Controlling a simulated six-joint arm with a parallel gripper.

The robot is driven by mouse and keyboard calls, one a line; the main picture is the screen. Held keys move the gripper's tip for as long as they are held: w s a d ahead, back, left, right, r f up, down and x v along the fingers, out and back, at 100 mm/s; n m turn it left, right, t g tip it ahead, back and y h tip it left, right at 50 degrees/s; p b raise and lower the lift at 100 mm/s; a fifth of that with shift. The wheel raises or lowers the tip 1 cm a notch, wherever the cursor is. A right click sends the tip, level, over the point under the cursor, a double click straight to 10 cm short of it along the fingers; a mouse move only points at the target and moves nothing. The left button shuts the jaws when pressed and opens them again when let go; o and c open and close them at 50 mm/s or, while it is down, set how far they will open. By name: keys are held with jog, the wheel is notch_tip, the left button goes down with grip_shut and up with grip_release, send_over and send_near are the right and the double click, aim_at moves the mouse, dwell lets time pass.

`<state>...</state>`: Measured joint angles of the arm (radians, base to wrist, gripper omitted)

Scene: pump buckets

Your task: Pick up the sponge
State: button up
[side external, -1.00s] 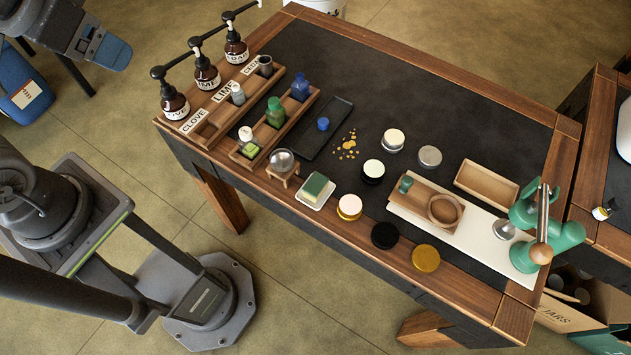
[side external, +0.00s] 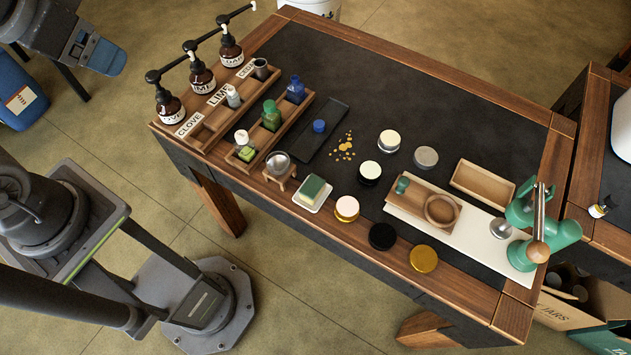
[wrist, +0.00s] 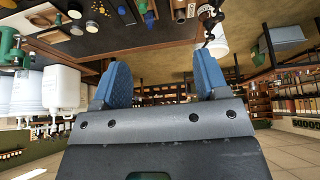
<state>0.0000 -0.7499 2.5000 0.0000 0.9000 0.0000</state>
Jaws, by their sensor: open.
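The sponge (side external: 312,187) is a small block, green on top with a pale yellowish lower part. It lies on a white dish (side external: 318,205) at the front edge of the table. My gripper shows in the wrist view (wrist: 163,85) with its two blue fingers spread wide apart and nothing between them. In the side external view, a blue fingertip (side external: 107,57) shows at the top left, off the table and far from the sponge. I cannot make out the sponge in the wrist view.
Left of the dish stands a small wooden stand with a metal bowl (side external: 277,162). Right of it are several round jars and lids, including a yellow-banded jar (side external: 346,208). Pump bottles (side external: 169,107) stand at the table's left end. The dark tabletop's far middle is clear.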

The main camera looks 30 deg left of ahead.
dwell(0.4)
jog(key=o, duration=0.3)
jog(key=n+g, duration=0.6)
jog(key=n, duration=1.2)
send_over(312, 185)
notch_tip(312, 185, down, 20)
notch_tip(312, 185, down, 8)
jog(key=shift+w+d+f, duration=0.1)
jog(key=shift+w+f, duration=0.05)
jog(key=shift+s+f, duration=0.2)
jog(key=shift+f, duration=2.7)
